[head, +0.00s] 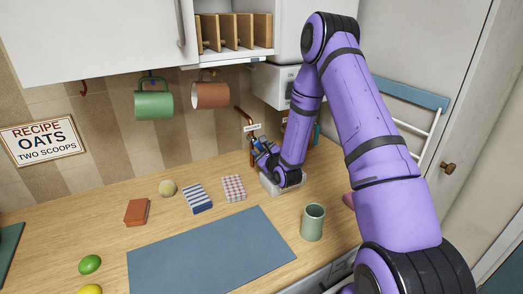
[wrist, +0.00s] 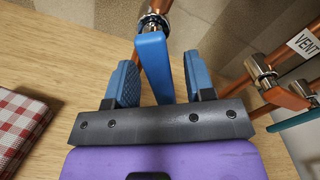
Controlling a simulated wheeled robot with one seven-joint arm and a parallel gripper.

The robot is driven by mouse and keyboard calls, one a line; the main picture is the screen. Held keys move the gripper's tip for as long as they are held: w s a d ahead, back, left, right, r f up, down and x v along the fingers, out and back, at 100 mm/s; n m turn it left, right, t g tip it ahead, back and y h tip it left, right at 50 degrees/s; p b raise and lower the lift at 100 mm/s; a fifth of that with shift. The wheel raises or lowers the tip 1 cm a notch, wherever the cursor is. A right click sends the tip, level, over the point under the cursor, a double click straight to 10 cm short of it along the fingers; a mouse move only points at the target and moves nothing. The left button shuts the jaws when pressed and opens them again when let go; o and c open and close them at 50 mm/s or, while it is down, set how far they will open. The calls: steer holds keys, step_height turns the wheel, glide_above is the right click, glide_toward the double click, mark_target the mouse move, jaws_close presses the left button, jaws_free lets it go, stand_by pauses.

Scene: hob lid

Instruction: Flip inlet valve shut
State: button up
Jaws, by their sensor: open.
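A blue lever handle (wrist: 154,68) hangs from a metal valve body on a copper pipe in the wrist view. My gripper (wrist: 160,62) is open, with one blue finger on each side of this lever. The lever lies nearer the left finger; I cannot tell whether they touch. A gap shows between the lever and the right finger. In the head view my gripper (head: 262,149) is at the wall end of the counter, by a copper pipe (head: 240,114) with a small white label (head: 252,127) too small to read. The lever is mostly hidden there.
A red checked packet (wrist: 20,125) lies to the left. A green cup (head: 313,222) stands on the counter. Mugs (head: 154,105) hang above.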

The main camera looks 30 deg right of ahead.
jaws_close()
steer(key=shift+n, duration=0.3)
steer(key=n, duration=0.2)
steer(key=shift+d+r+n, duration=0.3)
steer(key=shift+d, duration=0.05)
steer(key=n, duration=0.2)
steer(key=shift+d+r+n, duration=0.2)
steer(key=shift+r+n, duration=0.1)
steer(key=n, duration=0.2)
steer(key=r+n, duration=0.1)
steer(key=n, duration=0.2)
steer(key=shift+d+r, duration=0.15)
steer(key=shift+n, duration=0.3)
